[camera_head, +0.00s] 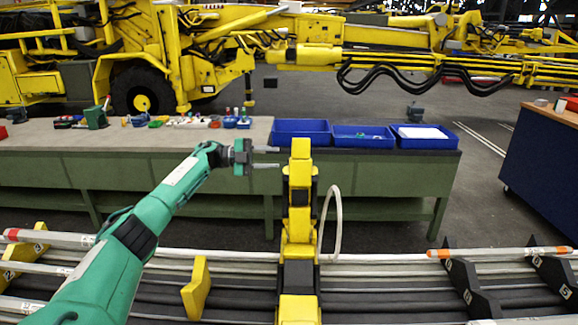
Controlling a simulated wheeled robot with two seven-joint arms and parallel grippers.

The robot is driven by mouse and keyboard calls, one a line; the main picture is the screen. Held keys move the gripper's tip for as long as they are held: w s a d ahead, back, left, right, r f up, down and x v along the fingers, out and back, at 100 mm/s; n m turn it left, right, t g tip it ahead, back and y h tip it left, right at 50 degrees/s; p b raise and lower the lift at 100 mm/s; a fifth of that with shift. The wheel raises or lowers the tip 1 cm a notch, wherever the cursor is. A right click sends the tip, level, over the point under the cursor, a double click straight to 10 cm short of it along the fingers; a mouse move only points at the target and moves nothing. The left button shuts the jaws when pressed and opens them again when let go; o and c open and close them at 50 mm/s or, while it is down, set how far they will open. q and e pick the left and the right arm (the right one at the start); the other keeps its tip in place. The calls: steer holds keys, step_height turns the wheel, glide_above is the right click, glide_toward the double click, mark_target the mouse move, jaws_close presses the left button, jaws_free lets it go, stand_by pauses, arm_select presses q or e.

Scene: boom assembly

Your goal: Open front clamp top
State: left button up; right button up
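My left gripper (277,157) reaches in over the front edge of the workbench. Its two fingers are apart with nothing between them. A yellow and black upright assembly (299,215) stands in the middle, just right of the gripper, above the bundle of long rods (400,271). It looks like the clamp, but I cannot tell its top part apart or whether it is open. The gripper fingers appear left of its upper end, apart from it in the picture. A pale hose (337,222) curves on its right side. My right gripper does not show.
A yellow bracket (196,288) and black brackets (471,287) stand among the rods. The workbench (80,139) behind carries small tools and blue bins (362,142). A blue cabinet (545,170) stands at right. A yellow machine boom (400,62) spans the back.

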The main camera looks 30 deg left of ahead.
arm_select(q)
steer(key=shift+b+v, duration=0.55)
steer(key=shift+v, duration=1.7)
